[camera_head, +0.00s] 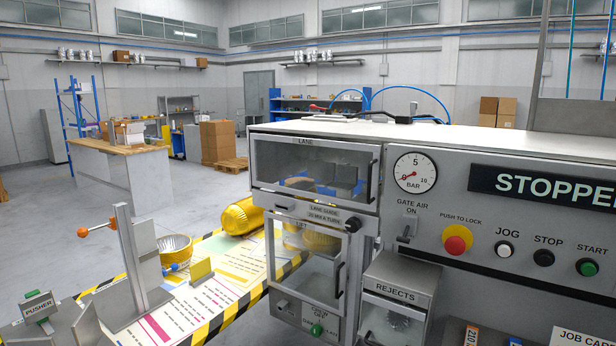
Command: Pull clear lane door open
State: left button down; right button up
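The clear lane door (268,164) is a window in a grey metal frame, marked LANE, on the upper left of the machine front. It looks shut. Its dark upright handle (374,181) is at the right edge. Through the pane I see blue and grey parts, but not clearly. Neither of my grippers shows in the head view.
Below is a lane guide label (324,213) with a black knob (353,224), then a clear lift door (318,272). A rejects box (395,289) stands right of that. The control panel has a gauge (415,173) and red button (457,241). A pusher (39,306) is lower left.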

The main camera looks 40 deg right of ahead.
aim_at(375, 166)
jog(key=z, duration=0.3)
jog(key=i, duration=0.9)
jog(key=z, duration=0.65)
